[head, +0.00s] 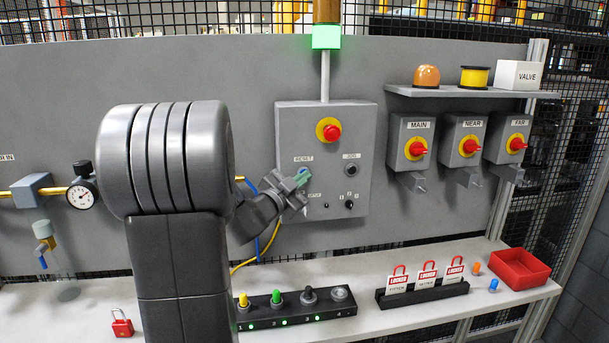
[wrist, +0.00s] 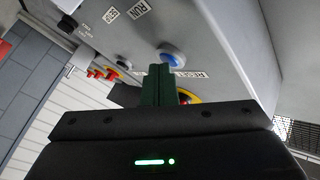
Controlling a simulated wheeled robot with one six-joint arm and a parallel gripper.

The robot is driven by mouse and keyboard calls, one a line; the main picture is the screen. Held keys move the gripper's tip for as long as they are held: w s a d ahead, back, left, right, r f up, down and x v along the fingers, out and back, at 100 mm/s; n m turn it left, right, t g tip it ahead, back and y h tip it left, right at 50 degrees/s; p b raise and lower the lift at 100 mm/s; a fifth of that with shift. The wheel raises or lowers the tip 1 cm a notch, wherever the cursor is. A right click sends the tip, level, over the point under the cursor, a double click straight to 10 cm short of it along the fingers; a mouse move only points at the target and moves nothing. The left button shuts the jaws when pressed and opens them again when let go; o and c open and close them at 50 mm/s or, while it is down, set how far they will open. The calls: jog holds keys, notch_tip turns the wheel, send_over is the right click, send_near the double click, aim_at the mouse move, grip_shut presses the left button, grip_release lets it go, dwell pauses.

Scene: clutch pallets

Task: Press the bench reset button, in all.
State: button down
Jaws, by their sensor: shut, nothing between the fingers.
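The reset button is a blue round cap (wrist: 172,54) on the sloping grey panel in the wrist view. In the head view it sits under the RESET label (head: 303,159) on the grey control box (head: 325,113), mostly hidden by my gripper (head: 301,177). My gripper's green fingers are shut and empty, also seen in the wrist view (wrist: 159,68). Their tips are right by the blue button and overlap its lower edge in that view. I cannot tell whether they touch it.
A red emergency stop (head: 331,132) is above, a dark button (head: 351,169) to the right and a selector knob (head: 348,204) below it. Red switches (head: 418,148) hang on the right wall. The bench below holds a connector strip (head: 295,309), lockout tags (head: 427,275) and a red tray (head: 521,279).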

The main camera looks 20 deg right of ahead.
jog(key=shift+s, duration=0.1)
jog(key=shift+s+a, duration=0.2)
jog(key=shift+s, duration=0.5)
jog(key=shift+s+a+b, duration=0.2)
jog(key=shift+s+b, duration=0.05)
jog(key=shift+s, duration=0.55)
jog(key=shift+s+a+b, duration=0.2)
jog(key=shift+s, duration=0.65)
jog(key=shift+s+a+b, duration=0.2)
jog(key=shift+s+b, duration=0.05)
jog(key=shift+s, duration=0.55)
jog(key=shift+w, duration=0.1)
jog(key=s, duration=0.4)
jog(key=shift+a, duration=0.4)
jog(key=shift+w, duration=0.1)
